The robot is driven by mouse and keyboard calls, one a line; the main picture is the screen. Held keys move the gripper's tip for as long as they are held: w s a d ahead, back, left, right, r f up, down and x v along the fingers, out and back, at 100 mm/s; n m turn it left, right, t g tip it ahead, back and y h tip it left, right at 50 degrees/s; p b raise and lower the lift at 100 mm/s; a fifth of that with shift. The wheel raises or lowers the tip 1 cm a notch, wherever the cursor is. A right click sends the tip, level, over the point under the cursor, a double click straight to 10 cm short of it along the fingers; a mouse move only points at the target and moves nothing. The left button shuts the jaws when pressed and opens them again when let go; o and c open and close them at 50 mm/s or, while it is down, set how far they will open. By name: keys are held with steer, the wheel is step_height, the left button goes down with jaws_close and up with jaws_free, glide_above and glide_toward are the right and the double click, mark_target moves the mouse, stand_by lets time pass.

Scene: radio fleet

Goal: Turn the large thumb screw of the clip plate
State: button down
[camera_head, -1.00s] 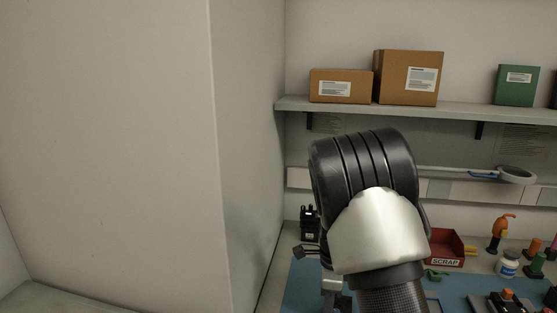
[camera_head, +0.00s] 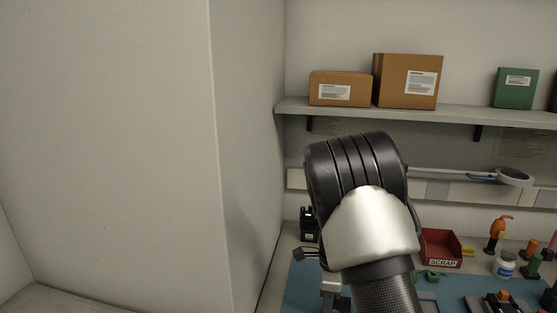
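My arm fills the middle of the head view, with its black and silver links over the left part of the bench. My gripper is mostly hidden behind the arm. Only a dark piece and a pale piece beside the arm's lower left show, and I cannot tell whether they belong to it. I cannot make out the clip plate or its large thumb screw in this view. A black device (camera_head: 308,225) stands at the back left of the bench, just left of my arm.
A blue mat (camera_head: 300,291) covers the bench. A red SCRAP bin (camera_head: 443,262), a white jar (camera_head: 504,265), an orange-topped bottle (camera_head: 497,235) and a green part (camera_head: 433,275) are right of my arm. A shelf (camera_head: 440,112) holds boxes above. A wall corner (camera_head: 245,200) bounds the left.

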stand_by(0.3)
steer(key=shift+w+a+r+p, duration=0.1)
steer(key=shift+a+p, duration=0.2)
steer(key=shift+a, duration=0.1)
step_height(320, 180, up, 6)
steer(key=p, duration=0.4)
steer(key=shift+p, duration=0.35)
